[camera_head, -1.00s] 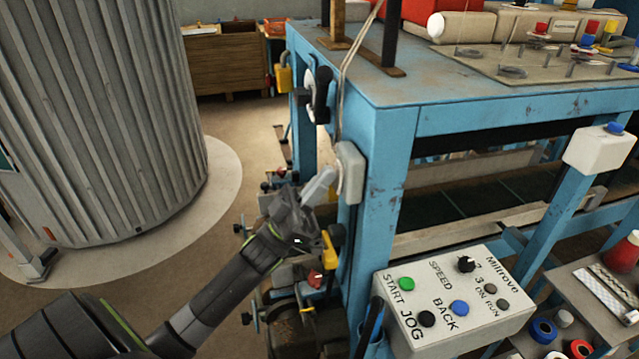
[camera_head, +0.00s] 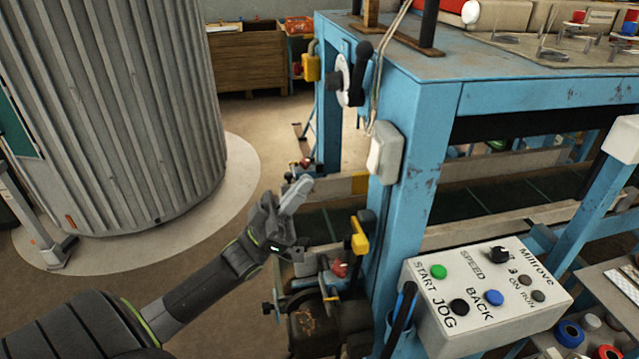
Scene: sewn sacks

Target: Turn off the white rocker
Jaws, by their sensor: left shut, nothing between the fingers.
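The white rocker switch (camera_head: 377,152) sits in a pale grey box on the side of the blue machine post, in the upper middle of the head view. Which way the rocker is tipped is too small to tell. My left gripper (camera_head: 297,194) is shut and empty, its fingers pointing up and right. It is left of and lower than the switch box, with a clear gap between them. My right gripper is not in view.
A white control box (camera_head: 490,298) with coloured buttons stands at lower right. A black crank handle (camera_head: 360,75) is above the switch. A red knob and yellow part (camera_head: 359,237) stick out below it. A ribbed grey drum (camera_head: 120,110) stands left.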

